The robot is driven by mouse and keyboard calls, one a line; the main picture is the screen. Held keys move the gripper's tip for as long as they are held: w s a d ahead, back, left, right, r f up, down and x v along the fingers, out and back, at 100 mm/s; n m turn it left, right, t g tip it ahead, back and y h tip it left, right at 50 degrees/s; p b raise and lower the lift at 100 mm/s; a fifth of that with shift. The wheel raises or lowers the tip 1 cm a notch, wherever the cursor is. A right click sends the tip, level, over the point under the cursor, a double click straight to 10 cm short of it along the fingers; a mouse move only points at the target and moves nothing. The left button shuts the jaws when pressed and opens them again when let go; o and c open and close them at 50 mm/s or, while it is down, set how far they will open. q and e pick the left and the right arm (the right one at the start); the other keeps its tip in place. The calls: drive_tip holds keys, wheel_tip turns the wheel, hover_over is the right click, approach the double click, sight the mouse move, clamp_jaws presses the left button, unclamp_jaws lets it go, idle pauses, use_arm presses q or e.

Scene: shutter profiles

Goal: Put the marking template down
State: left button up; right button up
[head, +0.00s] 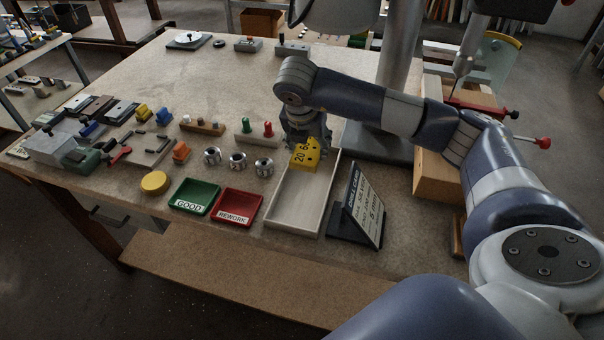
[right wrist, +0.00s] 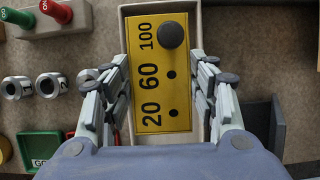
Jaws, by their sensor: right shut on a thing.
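The marking template is a yellow plate with a dark border, black numbers 20, 60 and 100, and a dark round knob. In the head view the marking template (head: 304,154) is at the far end of a long pale tray (head: 293,207), partly hidden by my right gripper (head: 307,140). In the right wrist view the template (right wrist: 160,75) lies between the fingers of my right gripper (right wrist: 160,88), which is shut on it, over the tray (right wrist: 213,20). I cannot tell whether the template touches the tray floor. My left gripper is not in view.
A green GOOD tray (head: 195,196) and a red REWORK tray (head: 238,208) lie left of the pale tray. A dark sign (head: 357,206) stands to its right. Several metal rings and a pegged gauge block (head: 257,135) sit nearby. The table's back middle is clear.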

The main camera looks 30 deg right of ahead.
sight(307, 158)
drive_tip(key=f, duration=0.3)
drive_tip(key=f+p, duration=0.1)
drive_tip(key=shift+s+f, duration=0.3)
drive_tip(key=shift+f, duration=0.1)
wheel_tip(307, 158, down, 3)
drive_tip(key=shift+f+p, duration=0.15)
drive_tip(key=shift+p, duration=0.4)
drive_tip(key=shift+f, duration=0.2)
drive_tip(key=o, duration=0.9)
drive_tip(key=shift+c, duration=0.2)
drive_tip(key=shift+a+r, duration=0.15)
drive_tip(key=shift+r, duration=0.2)
drive_tip(key=b+v, duration=0.3)
drive_tip(key=v, duration=0.8)
drive_tip(key=shift+r, duration=0.1)
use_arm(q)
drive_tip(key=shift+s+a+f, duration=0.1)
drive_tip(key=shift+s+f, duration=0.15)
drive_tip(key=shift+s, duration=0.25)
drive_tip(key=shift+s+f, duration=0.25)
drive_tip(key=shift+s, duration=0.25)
